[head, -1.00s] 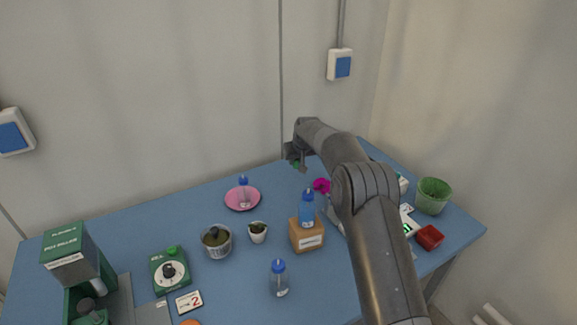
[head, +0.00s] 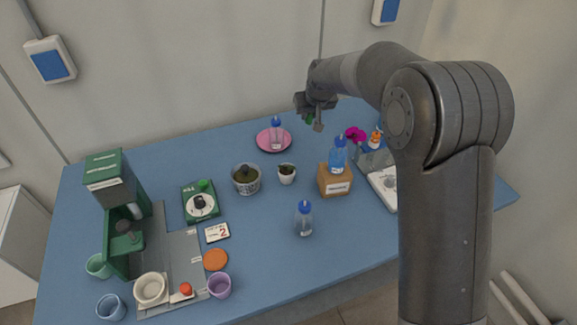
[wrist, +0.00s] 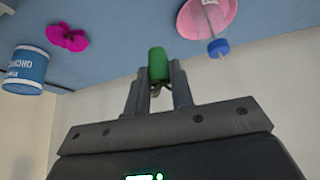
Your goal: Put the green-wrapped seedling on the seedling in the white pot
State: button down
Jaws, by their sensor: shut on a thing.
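My gripper (head: 315,118) is raised over the back of the blue table, right of the pink dish. In the wrist view my gripper (wrist: 160,82) is shut on the green-wrapped seedling (wrist: 157,64), whose green wrap sticks out past the fingertips. A bit of green (head: 309,118) shows at the fingers in the head view. The seedling in the white pot (head: 287,175) stands mid-table, in front of and below my gripper and apart from it. Its small dark top shows above the pot rim. The white pot cannot be made out in the wrist view.
A ribbed pot (head: 246,181) stands left of the white pot, a cardboard block with a blue bottle (head: 338,160) right of it. A pink dish (head: 263,145) holds a bottle (head: 277,132). Another bottle (head: 304,219) stands in front. A green machine (head: 110,190) is at left.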

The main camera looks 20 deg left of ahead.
send_over(285, 168)
jog(key=s+d, duration=0.1)
jog(key=d, duration=0.1)
jog(key=shift+y, duration=0.3)
jog(key=f, duration=0.4)
jog(key=shift+s+a+f, duration=0.25)
jog(key=shift+s+f, duration=0.1)
jog(key=shift+s, duration=0.05)
jog(key=shift+f, duration=2.35)
jog(key=c, duration=1.3)
grip_release()
jog(key=shift+f, duration=0.15)
jog(key=shift+o, duration=0.2)
jog(key=shift+r, duration=0.25)
jog(key=v, duration=1.2)
